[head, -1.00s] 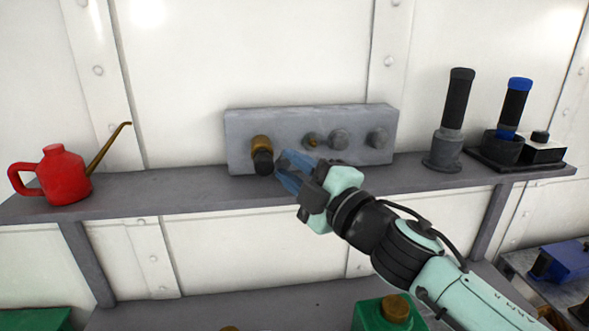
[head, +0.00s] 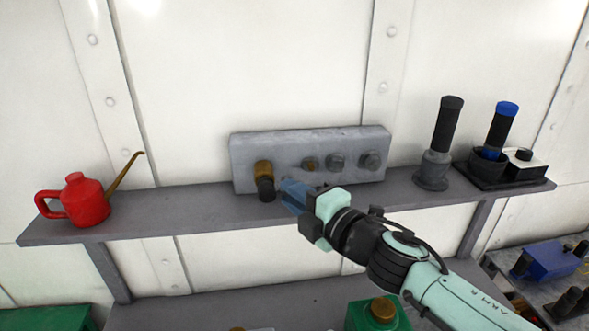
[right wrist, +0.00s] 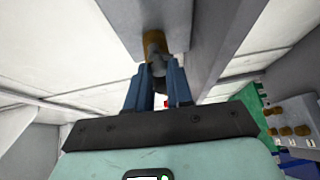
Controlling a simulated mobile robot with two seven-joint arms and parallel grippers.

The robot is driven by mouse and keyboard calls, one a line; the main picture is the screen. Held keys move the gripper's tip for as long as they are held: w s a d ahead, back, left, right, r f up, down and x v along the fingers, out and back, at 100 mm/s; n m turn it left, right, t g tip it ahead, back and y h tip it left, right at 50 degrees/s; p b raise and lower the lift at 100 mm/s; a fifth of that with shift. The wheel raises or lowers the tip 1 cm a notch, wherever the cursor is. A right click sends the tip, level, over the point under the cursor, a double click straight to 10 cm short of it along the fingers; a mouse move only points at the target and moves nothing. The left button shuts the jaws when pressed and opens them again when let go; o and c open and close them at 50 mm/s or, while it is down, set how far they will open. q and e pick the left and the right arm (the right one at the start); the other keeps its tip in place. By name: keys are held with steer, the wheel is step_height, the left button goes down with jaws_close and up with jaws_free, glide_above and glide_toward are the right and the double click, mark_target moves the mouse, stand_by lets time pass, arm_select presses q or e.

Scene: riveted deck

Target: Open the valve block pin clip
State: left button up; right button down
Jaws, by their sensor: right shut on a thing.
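The grey valve block (head: 245,153) stands on the shelf against the wall. At its left end a brass fitting (head: 263,168) carries a dark part, which I take for the pin clip (head: 266,190). My right gripper (head: 282,188) reaches in from the right with its blue fingers at this dark part. In the right wrist view the fingers (right wrist: 155,75) are closed on the dark grey part, just below the brass fitting (right wrist: 155,45). The fingers partly hide it. My left gripper is in neither view.
A red oil can (head: 85,203) stands at the left on the shelf (head: 180,210). A grey-based black cylinder (head: 440,140) and a blue-capped one (head: 500,128) stand at the right. A green object with a brass cap (head: 375,318) is below.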

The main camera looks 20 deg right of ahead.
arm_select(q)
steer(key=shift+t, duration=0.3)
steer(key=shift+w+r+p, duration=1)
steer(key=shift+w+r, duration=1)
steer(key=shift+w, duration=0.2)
arm_select(e)
steer(key=shift+r+n+g+h, duration=0.2)
steer(key=shift+n+g+h, duration=0.25)
steer(key=shift+n, duration=0.45)
steer(key=shift+r+n+g+h, duration=0.15)
steer(key=shift+n+g+h, duration=0.1)
steer(key=shift+n+g, duration=0.55)
steer(key=shift+n, duration=0.3)
steer(key=c, duration=1)
jaws_free()
steer(key=shift+s, duration=0.1)
